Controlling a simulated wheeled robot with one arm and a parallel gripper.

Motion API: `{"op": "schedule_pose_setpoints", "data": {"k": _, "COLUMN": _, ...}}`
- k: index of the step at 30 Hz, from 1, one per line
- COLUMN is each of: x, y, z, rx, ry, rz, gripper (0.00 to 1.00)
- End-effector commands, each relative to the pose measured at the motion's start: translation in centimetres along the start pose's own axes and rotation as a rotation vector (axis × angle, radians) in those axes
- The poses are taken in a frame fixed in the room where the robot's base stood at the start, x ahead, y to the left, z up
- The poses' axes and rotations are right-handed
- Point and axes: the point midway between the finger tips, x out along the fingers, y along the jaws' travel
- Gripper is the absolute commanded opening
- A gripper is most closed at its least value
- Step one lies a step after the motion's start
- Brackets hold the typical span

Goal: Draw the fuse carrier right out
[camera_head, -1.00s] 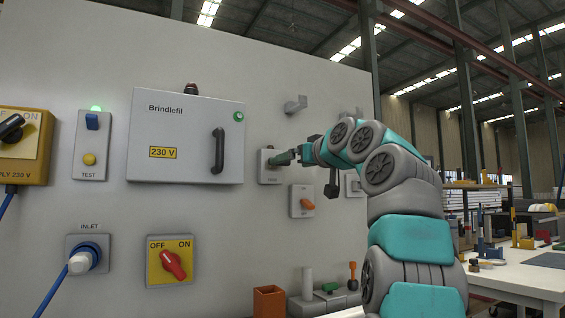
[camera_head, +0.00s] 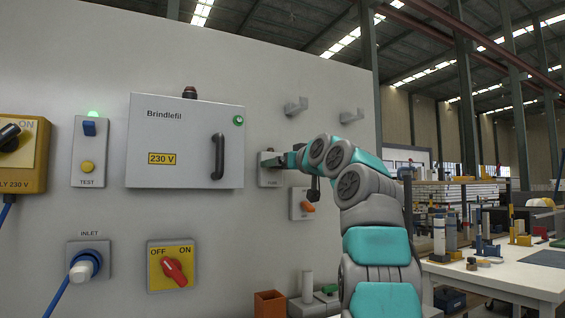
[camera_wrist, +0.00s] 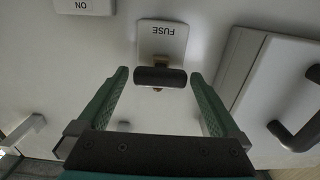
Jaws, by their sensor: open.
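The fuse carrier shows in the wrist view as a dark bar-shaped handle (camera_wrist: 160,77) standing out from a pale plate marked FUSE (camera_wrist: 162,38), which appears upside down. A brass-coloured part shows behind the handle. My gripper (camera_wrist: 159,74) is open, with one green finger on each side of the handle and a visible gap on both sides. In the head view my gripper (camera_head: 284,160) is at the small fuse plate (camera_head: 270,179) right of the cabinet, and it hides the carrier there.
The Brindlefil cabinet (camera_head: 185,140) with its protruding handle (camera_head: 218,154) is left of the fuse plate. A plate with an orange switch (camera_head: 307,207) is below right. Two hooks (camera_head: 296,106) stick out above. An orange bin (camera_head: 270,303) stands below.

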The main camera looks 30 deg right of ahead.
Motion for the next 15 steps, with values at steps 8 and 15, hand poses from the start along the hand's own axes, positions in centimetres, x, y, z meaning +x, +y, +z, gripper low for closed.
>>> {"op": "schedule_pose_setpoints", "data": {"k": 8, "x": -0.06, "y": -0.01, "z": 0.01, "rx": 0.000, "ry": 0.001, "rz": 0.000, "gripper": 0.81}}
{"op": "schedule_pose_setpoints", "data": {"k": 15, "x": -0.08, "y": -0.01, "z": -0.02, "rx": 0.000, "ry": 0.001, "rz": 0.000, "gripper": 0.54}}
